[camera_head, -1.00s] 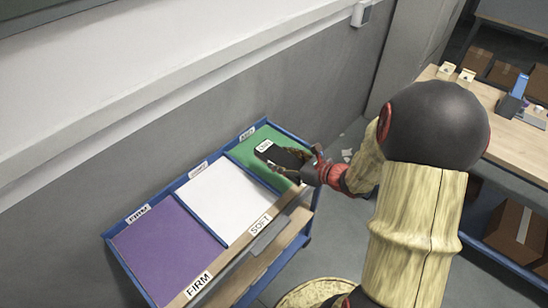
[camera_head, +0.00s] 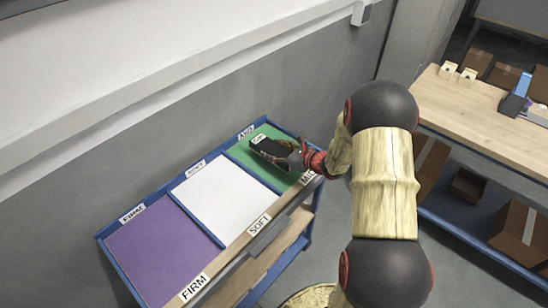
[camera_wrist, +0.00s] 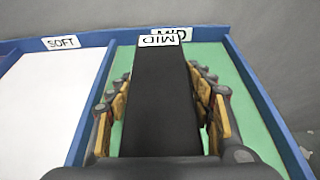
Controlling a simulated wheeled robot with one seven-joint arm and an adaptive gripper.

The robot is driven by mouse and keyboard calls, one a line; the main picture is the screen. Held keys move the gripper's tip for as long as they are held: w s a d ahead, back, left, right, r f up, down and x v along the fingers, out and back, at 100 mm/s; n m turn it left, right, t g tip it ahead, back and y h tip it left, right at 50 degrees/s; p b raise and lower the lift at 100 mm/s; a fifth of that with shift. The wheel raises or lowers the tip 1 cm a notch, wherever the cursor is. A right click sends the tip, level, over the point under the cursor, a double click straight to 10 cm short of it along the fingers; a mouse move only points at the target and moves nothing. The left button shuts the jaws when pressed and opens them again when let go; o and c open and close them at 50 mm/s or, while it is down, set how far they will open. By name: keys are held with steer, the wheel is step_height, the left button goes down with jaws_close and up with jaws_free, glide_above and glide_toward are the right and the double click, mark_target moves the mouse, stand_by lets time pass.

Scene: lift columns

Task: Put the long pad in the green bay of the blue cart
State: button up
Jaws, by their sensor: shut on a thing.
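The long pad (camera_wrist: 160,95) is black with a white MID label at its far end. My gripper (camera_wrist: 162,110) is shut on the pad, with a finger along each long side. In the head view the pad (camera_head: 268,149) is over the green bay (camera_head: 262,133) of the blue cart (camera_head: 101,240), and my gripper (camera_head: 298,157) holds its near end. The green bay (camera_wrist: 207,60) shows on both sides of the pad in the wrist view. I cannot tell whether the pad touches the bay floor.
A white bay (camera_head: 222,200) labelled SOFT and a purple bay (camera_head: 160,250) labelled FIRM lie to the left. Blue dividers and rims edge the bays. A grey wall (camera_head: 120,165) stands behind the cart. A wooden bench (camera_head: 460,115) with boxes is at the right.

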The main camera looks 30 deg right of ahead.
steer(key=shift+f+b, duration=0.3)
steer(key=shift+f, duration=0.9)
steer(key=shift+f, duration=0.15)
steer(key=o, duration=1.6)
steer(key=shift+s, duration=0.1)
steer(key=shift+c, duration=0.2)
